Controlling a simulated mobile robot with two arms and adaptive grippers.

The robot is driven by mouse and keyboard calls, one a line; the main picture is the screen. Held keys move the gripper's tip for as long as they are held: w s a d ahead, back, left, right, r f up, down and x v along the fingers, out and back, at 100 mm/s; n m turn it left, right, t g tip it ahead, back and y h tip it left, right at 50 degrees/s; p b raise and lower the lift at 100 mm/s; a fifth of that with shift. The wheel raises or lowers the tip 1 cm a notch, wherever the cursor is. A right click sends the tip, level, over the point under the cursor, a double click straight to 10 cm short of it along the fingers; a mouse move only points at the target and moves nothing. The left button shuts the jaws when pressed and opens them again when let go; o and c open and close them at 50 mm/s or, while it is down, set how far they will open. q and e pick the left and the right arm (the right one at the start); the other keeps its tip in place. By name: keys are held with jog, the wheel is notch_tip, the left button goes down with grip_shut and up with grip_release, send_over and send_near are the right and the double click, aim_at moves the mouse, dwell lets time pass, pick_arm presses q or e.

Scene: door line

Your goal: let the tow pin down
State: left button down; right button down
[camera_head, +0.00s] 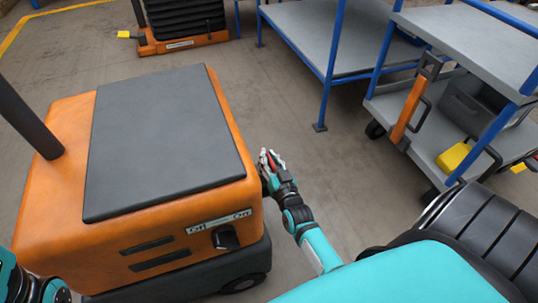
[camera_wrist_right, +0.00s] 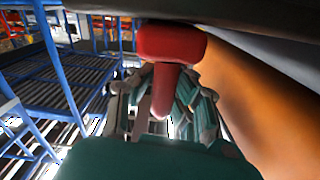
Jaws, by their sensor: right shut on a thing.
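The tow pin (camera_wrist_right: 165,60) is red, with a wide rounded head and a narrower shank. In the right wrist view it stands between the fingers of my right gripper (camera_wrist_right: 158,100), which is shut on it; its head shows beyond the fingers. In the head view my right gripper (camera_head: 270,162) is at the right side of the orange tug (camera_head: 50,215), with a bit of red between its fingers. The tug's body hides what lies around the pin there, so I cannot tell how it sits. My left gripper is not in view; only parts of my left arm show.
The tug has a dark flat top (camera_head: 165,135) and an On/Off switch (camera_head: 226,237). A grey trolley (camera_head: 470,40) with blue posts and an orange handle (camera_head: 409,108) stands at the right. A blue-framed table (camera_head: 325,35) stands behind. Floor between is clear.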

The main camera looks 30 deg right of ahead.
jog(key=shift+a+f, duration=0.1)
jog(key=shift+f, duration=0.25)
jog(key=c, duration=1.4)
grip_release()
jog(key=shift+o, duration=0.3)
jog(key=v, duration=1.2)
jog(key=shift+r, duration=0.15)
